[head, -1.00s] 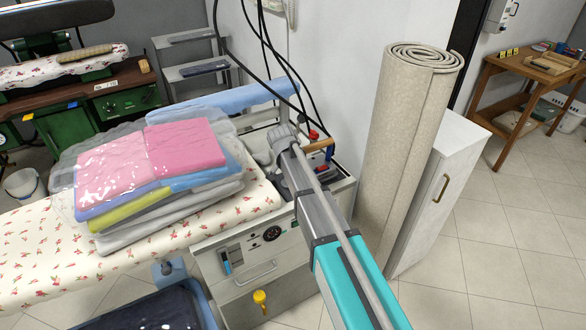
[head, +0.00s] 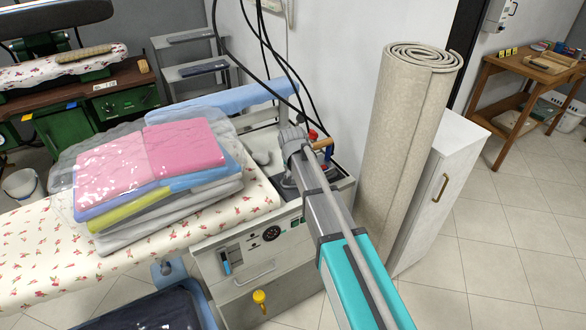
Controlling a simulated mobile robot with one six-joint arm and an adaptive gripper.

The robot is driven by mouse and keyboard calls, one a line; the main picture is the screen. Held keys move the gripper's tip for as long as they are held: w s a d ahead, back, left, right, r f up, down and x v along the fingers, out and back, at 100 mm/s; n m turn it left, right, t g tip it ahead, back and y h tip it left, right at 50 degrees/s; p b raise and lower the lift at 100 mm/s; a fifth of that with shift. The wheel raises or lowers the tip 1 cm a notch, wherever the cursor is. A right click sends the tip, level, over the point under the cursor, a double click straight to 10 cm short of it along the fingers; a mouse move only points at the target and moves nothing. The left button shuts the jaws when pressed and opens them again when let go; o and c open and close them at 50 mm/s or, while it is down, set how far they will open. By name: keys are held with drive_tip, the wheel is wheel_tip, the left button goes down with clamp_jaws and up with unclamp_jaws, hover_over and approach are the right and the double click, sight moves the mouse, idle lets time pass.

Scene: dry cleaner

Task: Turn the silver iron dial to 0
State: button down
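The iron shows only in part on the right end of the ironing station (head: 283,245). Its brown handle (head: 322,144) and a red part (head: 313,134) stick out to the right of my arm. My arm reaches up from the bottom right and covers most of the iron. I cannot make out the silver dial or its setting. My gripper's fingertips are hidden or too small to tell behind the arm's far end, close to the iron. I cannot see whether they touch it.
Bagged folded linens (head: 145,165) lie on the floral board (head: 60,240) at left. The station's front has a black round knob (head: 271,233) and a yellow one (head: 260,296). Black cables (head: 262,45) hang behind. A rolled carpet (head: 405,140) and white cabinet (head: 440,190) stand close on the right.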

drive_tip(key=shift+s, duration=0.1)
drive_tip(key=shift+c, duration=1.6)
unclamp_jaws()
drive_tip(key=shift+m, duration=0.4)
